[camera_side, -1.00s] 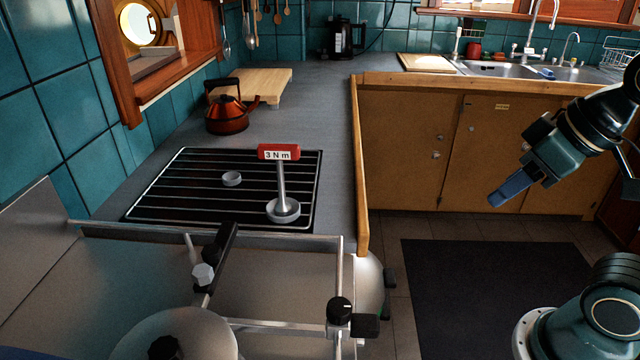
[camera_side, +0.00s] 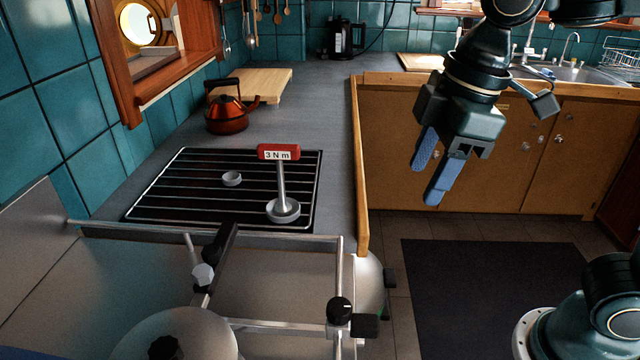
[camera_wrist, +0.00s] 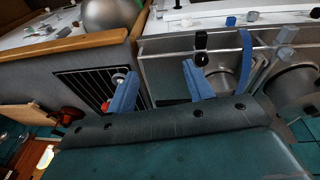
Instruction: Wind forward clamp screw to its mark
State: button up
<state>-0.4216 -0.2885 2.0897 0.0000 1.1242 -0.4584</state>
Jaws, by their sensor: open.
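A black knob with a white line (camera_side: 340,310) sits at the front right corner of a metal frame. A grey faceted knob (camera_side: 203,275) sits on a black bar across that frame. I cannot tell which is the forward clamp screw. A red-handled tool labelled "3 N m" (camera_side: 279,153) stands upright in a round grey base on the black rack. My gripper (camera_side: 428,182) is open and empty, in the air right of the counter, well apart from knobs and tool. Its two blue fingers also show in the wrist view (camera_wrist: 160,88), with black knobs (camera_wrist: 201,48) beyond them.
A small grey ring (camera_side: 232,178) lies on the rack (camera_side: 165,200). A red kettle (camera_side: 228,118) and a wooden board (camera_side: 265,84) stand behind it. A wooden edge (camera_side: 361,180) borders the counter.

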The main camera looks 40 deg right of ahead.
aim_at(339, 306)
jog(key=w+a+f+n+g+h, duration=0.1)
jog(key=a+n+g, duration=0.1)
jog(key=a+n, duration=0.6)
jog(key=a, duration=0.5)
jog(key=shift+w+a+f, duration=0.15)
jog(key=shift+a+f, duration=0.05)
jog(key=shift+a, duration=0.1)
notch_tip(339, 306, down, 14)
jog(key=shift+r, duration=0.1)
jog(key=c, duration=1)
